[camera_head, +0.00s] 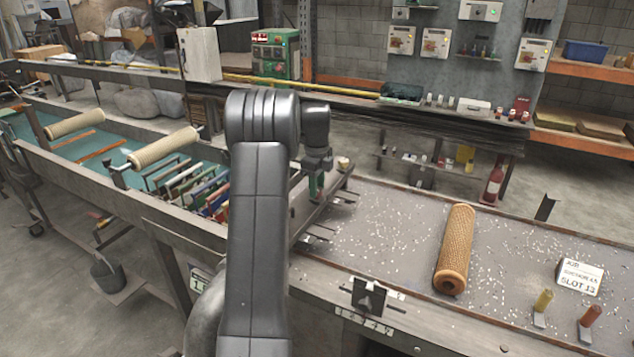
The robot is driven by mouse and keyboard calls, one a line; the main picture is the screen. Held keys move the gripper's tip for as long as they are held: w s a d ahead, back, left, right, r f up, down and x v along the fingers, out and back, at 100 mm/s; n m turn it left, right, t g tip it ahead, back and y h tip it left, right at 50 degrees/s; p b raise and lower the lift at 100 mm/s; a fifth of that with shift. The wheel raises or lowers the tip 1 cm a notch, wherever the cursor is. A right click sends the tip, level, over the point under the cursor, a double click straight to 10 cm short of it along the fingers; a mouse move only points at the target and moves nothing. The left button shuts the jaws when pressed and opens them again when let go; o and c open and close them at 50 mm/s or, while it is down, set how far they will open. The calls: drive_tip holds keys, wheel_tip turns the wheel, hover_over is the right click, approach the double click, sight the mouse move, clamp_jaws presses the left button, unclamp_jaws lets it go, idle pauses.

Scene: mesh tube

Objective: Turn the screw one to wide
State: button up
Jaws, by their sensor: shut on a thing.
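My gripper (317,168) points down at the far end of a dark metal fixture (322,212) in the middle of the bench. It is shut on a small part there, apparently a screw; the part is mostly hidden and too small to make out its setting. A small pale round knob with a reddish base (344,162) stands just right of my gripper on the same fixture. Short pins stick out from the fixture's right side. My arm hides the fixture's left side. An orange-brown mesh tube (456,250) lies on the bench to the right, apart from my gripper.
A slot sign (580,276), a yellow peg (542,308) and a red peg (589,325) stand at the bench's right. A dark bracket (370,297) is at the front edge. Left, a trough holds pale rollers (163,148) and upright colored plates (195,185). White bits litter the bench.

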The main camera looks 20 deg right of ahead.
drive_tip(key=n+p, duration=0.1)
drive_tip(key=n, duration=0.3)
drive_tip(key=shift+n, duration=0.3)
drive_tip(key=n, duration=0.5)
drive_tip(key=shift+p, duration=0.3)
drive_tip(key=n, duration=0.5)
drive_tip(key=shift+n, duration=0.4)
drive_tip(key=n, duration=2.5)
drive_tip(key=shift+n, duration=0.4)
